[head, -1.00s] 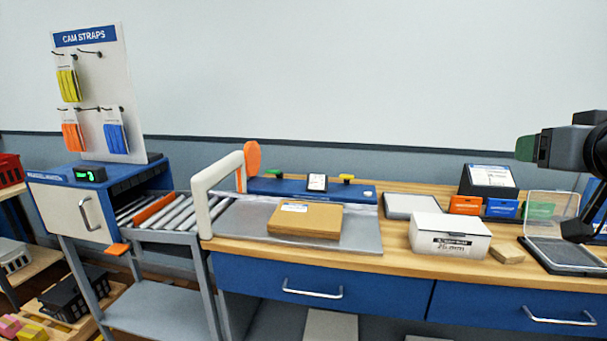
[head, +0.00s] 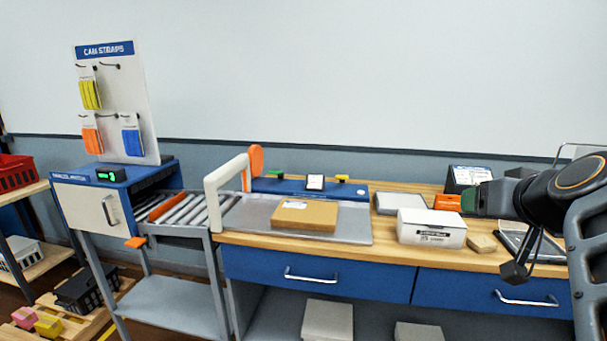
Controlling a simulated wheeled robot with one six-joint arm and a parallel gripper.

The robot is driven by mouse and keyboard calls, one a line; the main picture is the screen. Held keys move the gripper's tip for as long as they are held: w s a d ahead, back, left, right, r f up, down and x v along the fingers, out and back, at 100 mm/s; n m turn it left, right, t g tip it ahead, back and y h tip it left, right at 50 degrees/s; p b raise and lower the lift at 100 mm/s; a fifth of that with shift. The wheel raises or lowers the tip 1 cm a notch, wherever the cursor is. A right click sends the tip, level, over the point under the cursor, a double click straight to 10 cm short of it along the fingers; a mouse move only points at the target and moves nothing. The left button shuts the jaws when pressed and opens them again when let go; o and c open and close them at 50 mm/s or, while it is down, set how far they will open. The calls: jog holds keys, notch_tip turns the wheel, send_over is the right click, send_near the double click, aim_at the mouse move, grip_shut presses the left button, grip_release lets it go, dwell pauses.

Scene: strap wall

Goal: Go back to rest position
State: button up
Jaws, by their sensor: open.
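My gripper (head: 485,198) is at the right side of the head view, in front of the right part of the workbench. Its fingers are seen edge-on against the bench and nothing shows between them. My dark arm runs off the right edge. The gripper hangs above the bench top and covers part of the coloured boxes and the clear-lidded case (head: 530,243) there.
A brown carton (head: 305,214) lies on the grey plate beside a white arch (head: 212,215). A white box (head: 432,228) and a small wooden block (head: 482,243) stand near the gripper. The strap board (head: 115,95) and roller stand (head: 175,207) are at left.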

jog(key=s+a+f+g+p, duration=0.2)
jog(key=a+f+p, duration=0.1)
jog(key=a+f, duration=0.2)
jog(key=s+a+f+n+g+p, duration=0.1)
jog(key=s+a+f+g+p, duration=0.2)
jog(key=a+f+p, duration=0.1)
jog(key=s+a+f+n+g+y+p, duration=0.1)
jog(key=s+a+f+g+p, duration=0.2)
jog(key=a+f, duration=0.3)
jog(key=shift+f, duration=0.9)
jog(key=shift+a, duration=0.1)
